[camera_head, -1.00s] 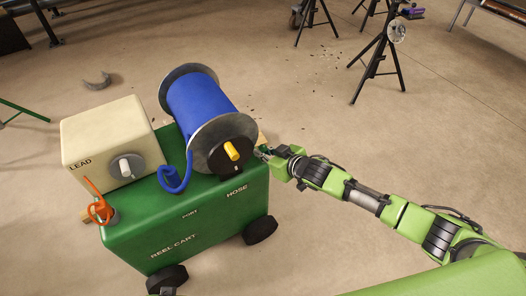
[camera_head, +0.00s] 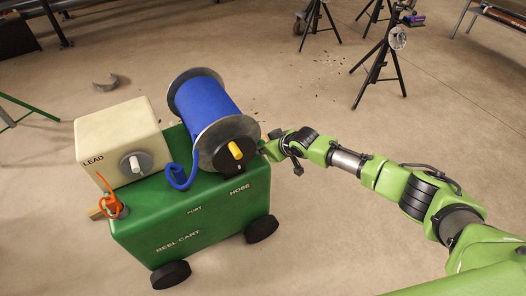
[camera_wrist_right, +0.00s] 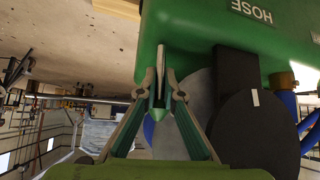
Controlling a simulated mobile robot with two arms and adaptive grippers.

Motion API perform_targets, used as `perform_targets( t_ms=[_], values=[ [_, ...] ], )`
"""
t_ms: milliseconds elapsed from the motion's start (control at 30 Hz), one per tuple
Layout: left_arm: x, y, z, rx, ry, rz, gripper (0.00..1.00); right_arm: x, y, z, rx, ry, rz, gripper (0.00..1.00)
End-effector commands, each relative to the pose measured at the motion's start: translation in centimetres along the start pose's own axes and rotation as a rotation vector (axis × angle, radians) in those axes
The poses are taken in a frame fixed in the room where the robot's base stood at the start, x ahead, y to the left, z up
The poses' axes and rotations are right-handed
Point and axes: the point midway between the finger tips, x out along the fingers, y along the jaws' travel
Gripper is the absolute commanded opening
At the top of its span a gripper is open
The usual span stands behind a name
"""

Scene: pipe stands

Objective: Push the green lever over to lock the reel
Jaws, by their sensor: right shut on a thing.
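The reel (camera_head: 207,104) with blue hose and grey flanges lies on top of the green reel cart (camera_head: 190,222). A yellow handle (camera_head: 236,150) sticks out of its near flange. My right gripper (camera_head: 266,147) is at the cart's right edge, close beside the reel; its tips are hard to see there. In the right wrist view the gripper's fingers (camera_wrist_right: 172,72) converge to a shut grip at the green cart's side, next to the reel's dark flange (camera_wrist_right: 252,135). My left gripper is out of view.
A cream box (camera_head: 113,140) marked LEAD, with a grey knob, stands on the cart's left. Black tripod stands (camera_head: 380,70) are at the back right. The floor right of the cart is open.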

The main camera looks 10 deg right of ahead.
Motion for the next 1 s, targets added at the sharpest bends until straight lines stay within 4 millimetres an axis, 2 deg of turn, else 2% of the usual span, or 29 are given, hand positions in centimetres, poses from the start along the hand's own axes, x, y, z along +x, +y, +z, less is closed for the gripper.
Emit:
perform_targets(
  t_ms=[33, 333, 800, 833, 867, 1000],
  values=[
    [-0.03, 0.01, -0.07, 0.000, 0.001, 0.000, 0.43, 0.04, 0.00, -0.82, 0.001, -0.004, -0.003, 0.00],
    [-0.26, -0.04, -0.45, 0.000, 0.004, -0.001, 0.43, 0.41, 0.15, -1.01, 0.009, -0.072, -0.013, 0.00],
    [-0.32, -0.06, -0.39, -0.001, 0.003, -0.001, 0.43, 0.40, 0.25, -1.21, 0.011, -0.077, -0.013, 0.00],
    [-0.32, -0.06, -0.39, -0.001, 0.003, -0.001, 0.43, 0.40, 0.25, -1.23, 0.011, -0.077, -0.013, 0.15],
    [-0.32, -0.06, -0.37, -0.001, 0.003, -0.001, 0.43, 0.40, 0.25, -1.24, 0.011, -0.077, -0.013, 0.23],
    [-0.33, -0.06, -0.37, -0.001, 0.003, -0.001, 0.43, 0.42, 0.22, -1.05, 0.011, -0.080, -0.014, 0.25]
  ],
)
